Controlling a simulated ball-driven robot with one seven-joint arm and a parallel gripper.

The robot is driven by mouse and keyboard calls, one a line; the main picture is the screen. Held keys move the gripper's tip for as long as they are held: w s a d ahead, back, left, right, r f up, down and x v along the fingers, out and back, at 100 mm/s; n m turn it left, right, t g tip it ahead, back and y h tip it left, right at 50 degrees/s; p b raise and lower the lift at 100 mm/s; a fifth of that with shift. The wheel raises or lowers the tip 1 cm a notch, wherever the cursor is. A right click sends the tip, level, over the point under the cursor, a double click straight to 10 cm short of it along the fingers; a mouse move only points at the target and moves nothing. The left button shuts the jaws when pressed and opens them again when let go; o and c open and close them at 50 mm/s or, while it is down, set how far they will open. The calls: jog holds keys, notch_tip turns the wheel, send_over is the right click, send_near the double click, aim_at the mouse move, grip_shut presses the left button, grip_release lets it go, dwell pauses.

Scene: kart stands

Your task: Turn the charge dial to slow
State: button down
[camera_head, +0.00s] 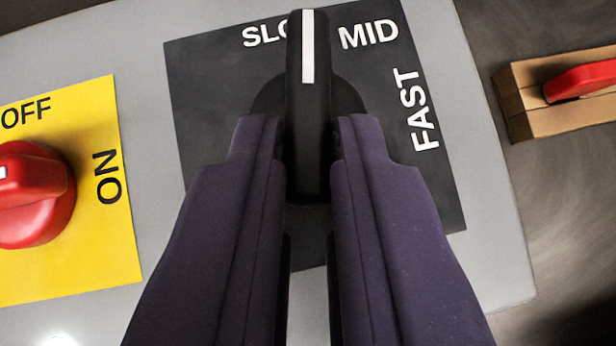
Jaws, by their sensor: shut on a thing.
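The charge dial (308,90) is a black knob with a raised grip bar and a white pointer line, on a dark plate (205,110). The plate is marked SLOW, MID and FAST, with the end of SLOW hidden behind the knob. The white line points up, between the SLOW and MID labels. My gripper (308,150) has its two dark purple fingers on either side of the grip bar and is shut on it. The lower part of the knob is hidden by the fingers.
To the left, a red rotary switch (35,195) sits on a yellow plate (100,240) marked OFF and ON. Both plates are on a light grey panel (150,60). At the right, a red piece (585,80) rests in a tan block (525,100).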

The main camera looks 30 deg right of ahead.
jog(key=shift+s+d+r+n+t+y+p, duration=0.15)
jog(key=shift+n+y+p, duration=0.35)
jog(key=shift+p, duration=0.75)
jog(key=shift+d+n+t+y+p, duration=0.25)
jog(key=shift+n+y+p, duration=0.25)
jog(key=shift+p, duration=0.75)
jog(key=shift+f+n, duration=0.25)
jog(key=shift+n, duration=0.15)
jog(key=c, duration=1.1)
grip_release()
jog(key=shift+c, duration=0.2)
jog(key=shift+s+r+p, duration=0.1)
jog(key=shift+r+p, duration=0.05)
jog(key=shift+p, duration=0.15)
jog(key=p+v, duration=0.1)
jog(key=v, duration=0.6)
jog(key=shift+s+r+p, duration=0.2)
jog(key=shift+p, duration=0.2)
jog(key=shift+a, duration=0.1)
